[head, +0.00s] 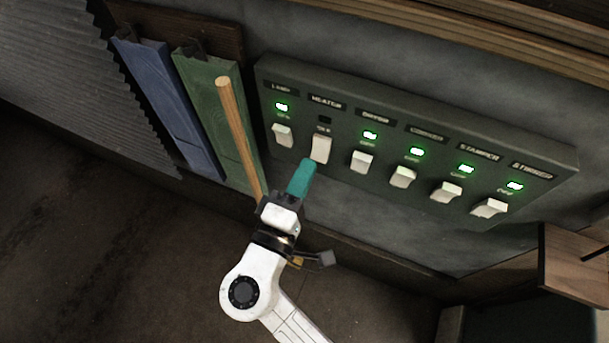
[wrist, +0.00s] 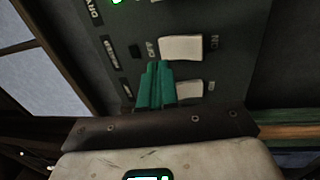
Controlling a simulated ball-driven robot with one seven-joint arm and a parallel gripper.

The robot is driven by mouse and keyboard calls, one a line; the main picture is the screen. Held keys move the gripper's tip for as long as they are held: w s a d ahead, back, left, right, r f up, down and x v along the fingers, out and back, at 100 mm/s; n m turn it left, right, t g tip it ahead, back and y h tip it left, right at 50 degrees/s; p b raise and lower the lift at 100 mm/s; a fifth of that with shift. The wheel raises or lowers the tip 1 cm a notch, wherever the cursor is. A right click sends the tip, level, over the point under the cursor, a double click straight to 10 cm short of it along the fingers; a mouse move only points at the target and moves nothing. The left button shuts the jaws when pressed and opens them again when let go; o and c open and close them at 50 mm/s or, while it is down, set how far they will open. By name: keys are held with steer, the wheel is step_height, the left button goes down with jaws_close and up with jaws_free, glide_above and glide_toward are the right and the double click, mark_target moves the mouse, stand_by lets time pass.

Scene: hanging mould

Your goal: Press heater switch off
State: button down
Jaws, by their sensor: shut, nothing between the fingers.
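The heater switch (head: 320,148) is a pale rocker on a dark panel, second from the left. Its indicator (head: 325,120) is dark, and the rocker looks tilted differently from its neighbours. In the wrist view the heater switch (wrist: 181,48) shows as a pale block, with its dark indicator (wrist: 135,50) beside it. My gripper (head: 307,165) has teal fingers closed together, empty, just below the heater switch in the head view. In the wrist view my gripper (wrist: 158,66) points at the panel beside the switch. I cannot tell whether the fingertips touch it.
The dark panel (head: 430,115) holds several other switches with green lights, including the lamp switch (head: 283,135) close to my gripper. A wooden box (head: 575,265) is at right.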

steer(key=s+a+r, duration=0.2)
steer(key=s+a, duration=0.1)
steer(key=s, duration=0.6)
steer(key=shift+a+b, duration=0.2)
steer(key=shift+b, duration=0.25)
steer(key=w+d+f+m+g+h, duration=0.1)
steer(key=d+f+m+g, duration=0.4)
steer(key=d, duration=0.6)
steer(key=w+d+f+m+g+h, duration=0.15)
steer(key=d+f+g, duration=0.4)
steer(key=d, duration=0.55)
steer(key=s+d+f+m+g+y, duration=0.3)
steer(key=s+d+f+m+y, duration=0.1)
steer(key=s, duration=0.3)
steer(key=s+d+f+m+g+y, duration=0.4)
steer(key=s+d+f+y, duration=0.1)
steer(key=s, duration=0.3)
steer(key=shift+d+f, duration=0.45)
steer(key=shift+d, duration=0.3)
